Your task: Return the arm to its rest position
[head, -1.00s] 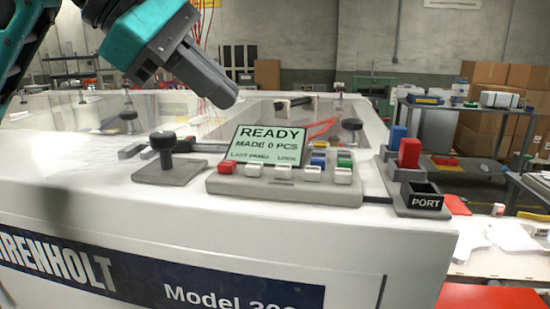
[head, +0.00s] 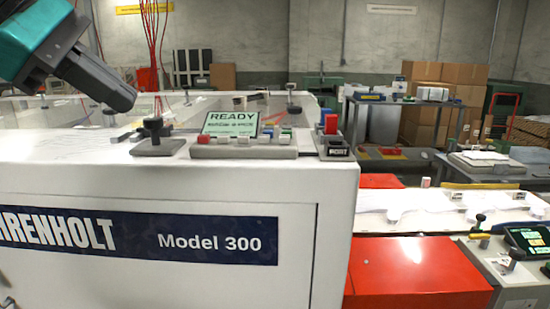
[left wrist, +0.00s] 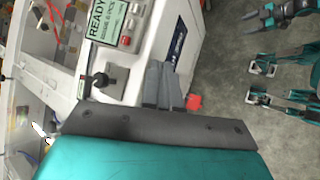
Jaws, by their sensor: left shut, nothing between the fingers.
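My left gripper (head: 122,98) hangs at the upper left of the head view, above the top of the white machine (head: 150,275). Its dark fingers are together and empty; they also show shut in the left wrist view (left wrist: 165,86). The gripper is apart from the machine's control panel (head: 243,152) and its green READY screen (head: 230,124). The small print on the screen is too blurred to read in the head view. My right gripper is not in the head view.
A black knob (head: 153,130) stands up on the machine top, below and right of the gripper. A red switch (head: 331,124) sits by the PORT block. A red cabinet (head: 415,270) and white work table (head: 450,200) lie to the right, with cardboard boxes (head: 430,118) behind.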

